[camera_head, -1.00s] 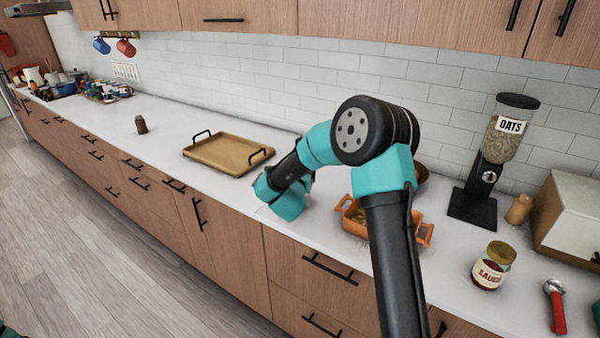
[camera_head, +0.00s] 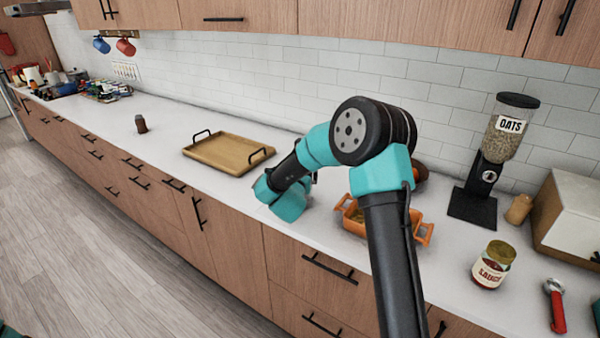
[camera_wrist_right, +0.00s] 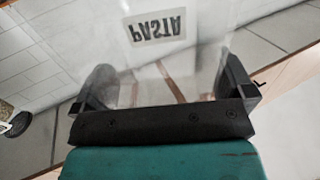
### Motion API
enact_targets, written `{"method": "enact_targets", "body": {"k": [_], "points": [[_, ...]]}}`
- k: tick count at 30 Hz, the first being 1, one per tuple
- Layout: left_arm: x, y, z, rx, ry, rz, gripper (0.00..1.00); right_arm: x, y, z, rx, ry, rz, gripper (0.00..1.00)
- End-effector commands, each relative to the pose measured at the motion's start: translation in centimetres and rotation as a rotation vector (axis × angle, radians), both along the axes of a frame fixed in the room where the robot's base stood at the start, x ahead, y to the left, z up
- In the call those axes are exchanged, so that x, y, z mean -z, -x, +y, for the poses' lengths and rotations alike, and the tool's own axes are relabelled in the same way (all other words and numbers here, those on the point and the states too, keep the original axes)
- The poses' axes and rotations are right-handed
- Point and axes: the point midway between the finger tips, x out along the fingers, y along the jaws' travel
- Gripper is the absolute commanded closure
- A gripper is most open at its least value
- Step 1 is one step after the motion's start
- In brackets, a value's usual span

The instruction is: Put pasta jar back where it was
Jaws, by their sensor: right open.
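The clear pasta jar (camera_wrist_right: 180,60) fills the middle of the right wrist view, its white PASTA label (camera_wrist_right: 157,26) upside down there. My right gripper (camera_wrist_right: 170,80) is open, with one finger at each side of the jar; I cannot tell whether they touch it. In the head view my right arm reaches down to the counter between the tray and the orange dish. Its own links hide the fingers, and I cannot make out the jar there.
A wooden tray (camera_head: 230,153) lies left of my right arm. An orange dish (camera_head: 424,233) stands partly behind it. A sauce jar (camera_head: 493,264), an oats dispenser (camera_head: 490,165) and a red-handled tool (camera_head: 556,306) are at the right. Counter left of the tray is mostly clear.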

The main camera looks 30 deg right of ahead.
Motion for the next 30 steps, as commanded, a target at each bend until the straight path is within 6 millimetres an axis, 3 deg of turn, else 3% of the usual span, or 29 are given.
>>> {"method": "enact_targets", "body": {"k": [5, 21, 30], "points": [[0.0, 0.0, 0.0, 0.0, 0.0, 0.0, 0.0, 0.0, 1.2, 1.2, -0.003, 0.0, 0.001, 0.0], [0.0, 0.0, 0.0, 0.0, 0.0, 0.0, 0.0, 0.0, 8.2, 7.2, -0.002, 0.001, 0.001, 0.0], [0.0, 0.0, 0.0, 0.0, 0.0, 0.0, 0.0, 0.0, 9.1, 7.9, 0.0, 0.0, 0.0, 0.0]]}}
